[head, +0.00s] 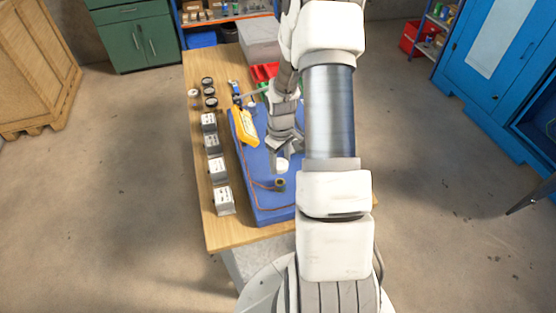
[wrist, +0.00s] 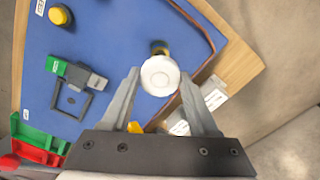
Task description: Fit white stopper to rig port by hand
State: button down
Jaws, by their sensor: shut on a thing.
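The white stopper (wrist: 161,76) is a round white cap, held between the two fingertips of my gripper (wrist: 160,80) in the wrist view. In the head view the stopper (head: 282,165) shows below my gripper (head: 283,152), over the blue board. A short dark and brass-coloured cylinder (head: 280,184), which looks like the rig port, stands on the board just nearer the robot. In the wrist view this cylinder (wrist: 160,47) is partly hidden behind the stopper. The stopper appears apart from it; the height between them cannot be told.
The blue board (head: 262,205) lies on a wooden table (head: 225,238). An orange cable runs along the board's edge. A yellow meter (head: 243,127) and several labelled boxes (head: 217,168) stand to the left. Red and green bins (wrist: 38,145) and a grey device (wrist: 78,73) are nearby.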

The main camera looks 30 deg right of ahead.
jog(key=shift+f+b, duration=1.75)
jog(key=shift+f, duration=0.8)
